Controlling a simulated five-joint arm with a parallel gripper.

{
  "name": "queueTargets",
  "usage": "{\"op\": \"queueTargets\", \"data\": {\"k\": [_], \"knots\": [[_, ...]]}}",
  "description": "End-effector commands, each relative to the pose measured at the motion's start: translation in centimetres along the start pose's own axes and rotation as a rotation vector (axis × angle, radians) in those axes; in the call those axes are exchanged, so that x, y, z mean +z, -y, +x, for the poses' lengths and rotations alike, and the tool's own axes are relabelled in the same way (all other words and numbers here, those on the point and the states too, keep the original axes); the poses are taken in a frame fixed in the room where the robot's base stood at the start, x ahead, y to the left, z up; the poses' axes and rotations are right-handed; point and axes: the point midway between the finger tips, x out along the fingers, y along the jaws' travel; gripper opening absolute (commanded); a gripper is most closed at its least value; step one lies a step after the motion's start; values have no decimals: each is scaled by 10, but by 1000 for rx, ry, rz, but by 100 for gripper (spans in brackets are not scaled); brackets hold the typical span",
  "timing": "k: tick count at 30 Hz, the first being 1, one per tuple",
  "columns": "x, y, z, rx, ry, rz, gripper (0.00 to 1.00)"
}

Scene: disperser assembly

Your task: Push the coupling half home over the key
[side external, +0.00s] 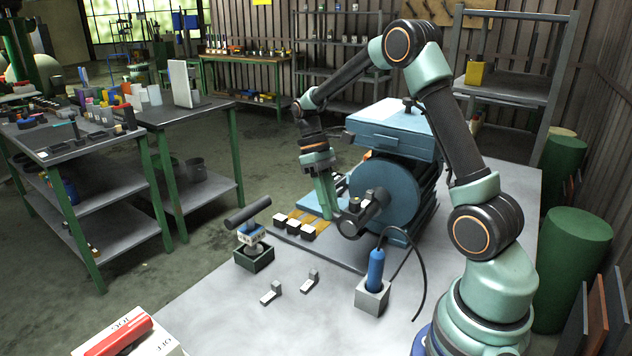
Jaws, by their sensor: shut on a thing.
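My gripper (331,206) reaches down in front of the blue machine (388,194) with its round end face. Its narrow green fingers are shut on a dark round part, which looks like the coupling half (351,225). The part is at the end of a dark shaft (377,203) that sticks out of the round face. From this view I cannot tell how far the part is on the shaft. The key is not visible; the part or the fingers hide it.
A blue-handled tool (376,268) stands in a grey block (372,297), with a black cable beside it. Two small metal pieces (271,292) (310,281) lie on the bench. A dark green box (254,258) and small dark blocks (301,231) are left.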

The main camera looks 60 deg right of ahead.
Motion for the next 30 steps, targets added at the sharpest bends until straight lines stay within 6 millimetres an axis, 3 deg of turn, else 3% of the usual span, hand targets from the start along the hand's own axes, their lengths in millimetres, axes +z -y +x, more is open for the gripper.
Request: {"op": "queueTargets", "data": {"k": [9, 17, 18, 20, 30], "knots": [[2, -40, -7, -35, -20, 2, 0], [2, -41, -7, -35, -22, 0, 0], [2, -41, -7, -35, -23, 0, 35], [2, -41, -7, -35, -23, 0, 57], [2, -41, -8, -37, -19, 0, 57]]}}
